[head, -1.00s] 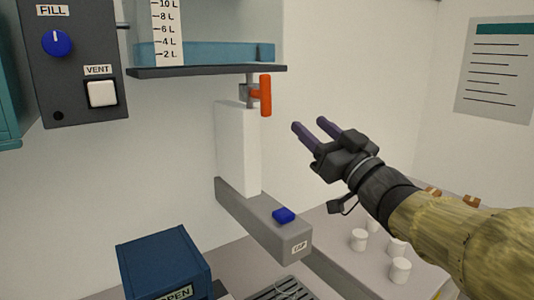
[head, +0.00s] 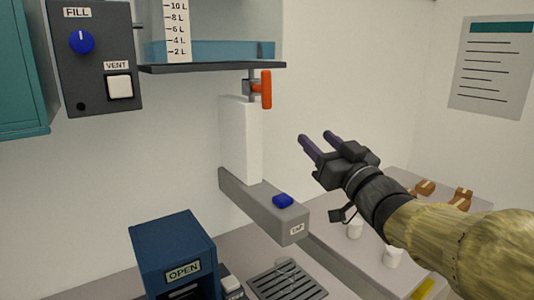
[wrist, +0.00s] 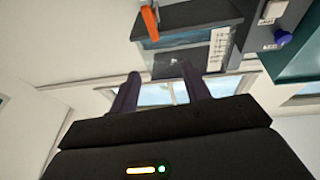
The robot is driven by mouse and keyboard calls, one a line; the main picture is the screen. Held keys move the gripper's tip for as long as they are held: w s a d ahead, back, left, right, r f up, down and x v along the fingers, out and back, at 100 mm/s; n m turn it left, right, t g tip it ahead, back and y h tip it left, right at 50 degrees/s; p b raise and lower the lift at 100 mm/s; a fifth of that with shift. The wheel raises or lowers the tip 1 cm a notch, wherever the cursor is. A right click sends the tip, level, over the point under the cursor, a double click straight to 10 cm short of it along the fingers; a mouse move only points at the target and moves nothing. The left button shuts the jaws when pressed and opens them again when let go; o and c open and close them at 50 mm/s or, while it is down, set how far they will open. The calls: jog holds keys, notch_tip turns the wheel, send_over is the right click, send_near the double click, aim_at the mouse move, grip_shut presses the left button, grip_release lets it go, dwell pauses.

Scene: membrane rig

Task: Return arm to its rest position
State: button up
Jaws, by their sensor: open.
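My gripper (head: 318,142) is at the right of the head view, held in the air with its two purple fingers apart and nothing between them. It points up and to the left, right of the white block (head: 240,140) and lower than the orange valve handle (head: 266,89). My arm reaches in from the lower right. In the wrist view the fingers (wrist: 160,92) are spread, with the tank (wrist: 185,45) and the orange handle (wrist: 150,22) beyond them.
A grey arm-like ledge with a blue cap (head: 283,201) juts out below the white block. A dark blue box (head: 172,245) labelled OPEN and a drain grate (head: 287,281) are below. White cups (head: 393,258) and brown boxes (head: 424,187) stand on the right counter. The panel (head: 98,60) is upper left.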

jog(key=d+f+m+g+h, duration=0.3)
jog(key=f+h, duration=0.1)
jog(key=f, duration=0.7)
jog(key=d+f+m+g+h, duration=0.2)
jog(key=f+h, duration=0.3)
jog(key=f, duration=0.5)
jog(key=s+f+g, duration=1.1)
jog(key=s+f, duration=0.6)
jog(key=f, duration=0.2)
jog(key=shift+s+a+h, duration=0.25)
jog(key=shift+h, duration=0.15)
jog(key=shift+w, duration=0.2)
jog(key=shift+s+d, duration=0.15)
